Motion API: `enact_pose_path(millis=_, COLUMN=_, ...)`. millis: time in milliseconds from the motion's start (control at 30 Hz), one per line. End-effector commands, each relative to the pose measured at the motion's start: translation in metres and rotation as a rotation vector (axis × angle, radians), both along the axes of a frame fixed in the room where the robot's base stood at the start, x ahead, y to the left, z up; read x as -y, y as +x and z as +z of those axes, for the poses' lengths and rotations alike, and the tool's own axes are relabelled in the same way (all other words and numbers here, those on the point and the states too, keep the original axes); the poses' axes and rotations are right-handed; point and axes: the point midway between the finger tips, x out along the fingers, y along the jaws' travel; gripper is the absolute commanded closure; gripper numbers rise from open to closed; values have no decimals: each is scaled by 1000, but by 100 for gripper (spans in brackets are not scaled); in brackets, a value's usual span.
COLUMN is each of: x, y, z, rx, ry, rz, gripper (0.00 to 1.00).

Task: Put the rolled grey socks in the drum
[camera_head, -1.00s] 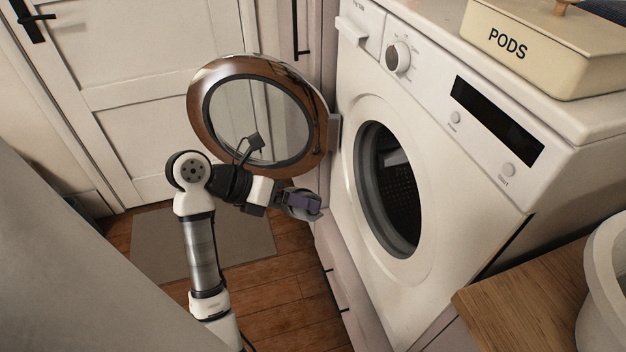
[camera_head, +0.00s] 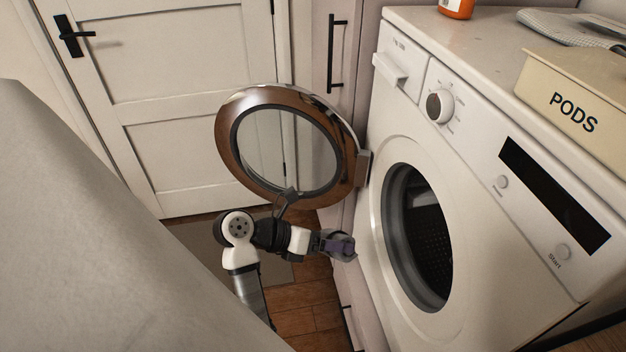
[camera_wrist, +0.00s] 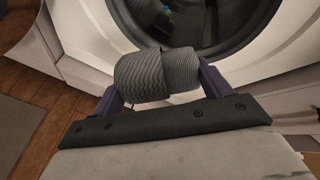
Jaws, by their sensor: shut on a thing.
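The rolled grey socks (camera_wrist: 157,75) are a ribbed grey bundle between the two purple fingers of my gripper (camera_wrist: 158,85) in the wrist view. My gripper (camera_head: 338,246) is shut on them in front of the washing machine (camera_head: 478,205), just left of its round opening. The drum (camera_head: 431,240) is dark and empty-looking in the head view; the wrist view shows its opening (camera_wrist: 205,20) beyond the socks, with small coloured bits inside. The round door (camera_head: 240,150), with a brown rim and glass, stands swung open to the left, above my gripper.
A cream PODS box (camera_head: 575,95), an orange container (camera_head: 456,8) and a folded grey cloth (camera_head: 570,28) are on top of the machine. A closed white door (camera_head: 170,90) is behind. A grey mat (camera_head: 205,240) lies on the wooden floor.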

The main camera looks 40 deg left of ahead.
Motion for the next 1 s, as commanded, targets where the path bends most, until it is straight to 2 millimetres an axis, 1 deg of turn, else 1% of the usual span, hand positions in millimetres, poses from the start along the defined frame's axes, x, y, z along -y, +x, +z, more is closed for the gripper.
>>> enact_pose_path(millis=100, x=12, y=14, z=0, rx=0, ry=-2, rz=-2, gripper=45)
enact_pose_path(millis=1000, x=89, y=113, z=-14, rx=0, ry=0, rz=-3, gripper=45)
